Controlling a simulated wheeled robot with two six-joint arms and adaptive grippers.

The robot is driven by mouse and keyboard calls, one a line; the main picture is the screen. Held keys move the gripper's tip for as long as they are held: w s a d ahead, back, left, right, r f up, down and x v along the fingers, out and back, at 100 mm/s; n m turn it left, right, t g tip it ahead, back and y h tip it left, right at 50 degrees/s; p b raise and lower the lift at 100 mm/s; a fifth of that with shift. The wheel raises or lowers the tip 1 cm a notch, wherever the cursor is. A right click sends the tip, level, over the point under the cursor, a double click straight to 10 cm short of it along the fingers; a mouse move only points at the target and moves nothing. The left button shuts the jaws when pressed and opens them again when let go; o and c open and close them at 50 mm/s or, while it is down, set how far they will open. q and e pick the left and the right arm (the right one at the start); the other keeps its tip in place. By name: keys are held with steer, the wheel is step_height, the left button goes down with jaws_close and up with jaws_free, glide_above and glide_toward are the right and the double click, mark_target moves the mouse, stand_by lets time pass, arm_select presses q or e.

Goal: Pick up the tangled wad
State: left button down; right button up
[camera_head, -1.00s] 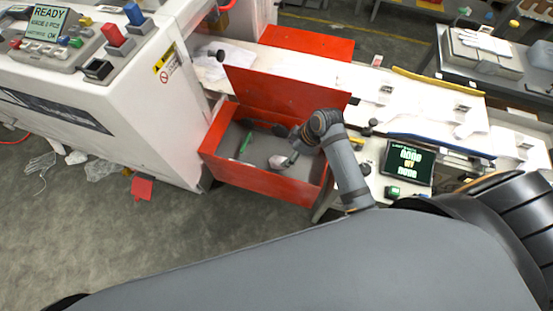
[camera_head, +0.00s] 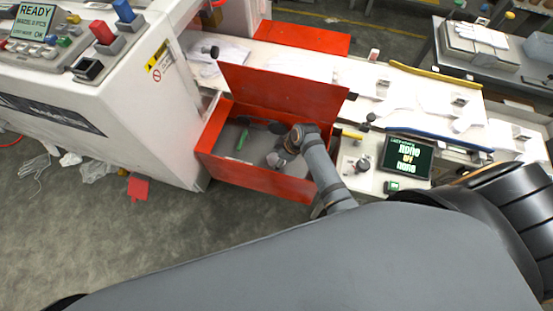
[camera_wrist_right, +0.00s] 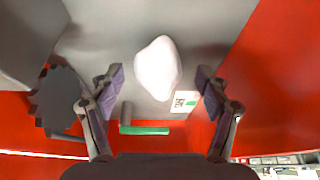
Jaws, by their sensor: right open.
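A smooth-looking white lump (camera_wrist_right: 158,68), perhaps the tangled wad, lies on the grey floor of the open red box (camera_head: 240,178). No strands can be made out on it. In the right wrist view, my right gripper (camera_wrist_right: 159,78) is open, with its two fingers apart on either side of the lump and not touching it. In the head view, the right gripper (camera_head: 277,158) reaches down into the box and largely hides the lump. My left gripper is not in view.
A green-handled tool (camera_wrist_right: 145,130), a dark toothed disc (camera_wrist_right: 57,100) and a small printed card (camera_wrist_right: 185,101) lie near the lump. The red lid (camera_head: 285,95) stands open behind the box. Crumpled clear film (camera_head: 97,171) and a red piece (camera_head: 138,187) lie on the floor.

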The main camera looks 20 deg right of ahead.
steer(key=shift+w+a+f, duration=0.1)
steer(key=shift+f, duration=0.15)
steer(key=c, duration=0.9)
steer(key=shift+o, duration=0.2)
steer(key=shift+r, duration=0.3)
step_height(320, 180, up, 2)
steer(key=shift+r, duration=0.1)
steer(key=s+d+r, duration=0.6)
steer(key=s+r, duration=0.4)
steer(key=s, duration=0.2)
steer(key=shift+s+d+r+p, duration=0.15)
steer(key=shift+s+d+p, duration=0.1)
steer(key=shift+d+p, duration=0.1)
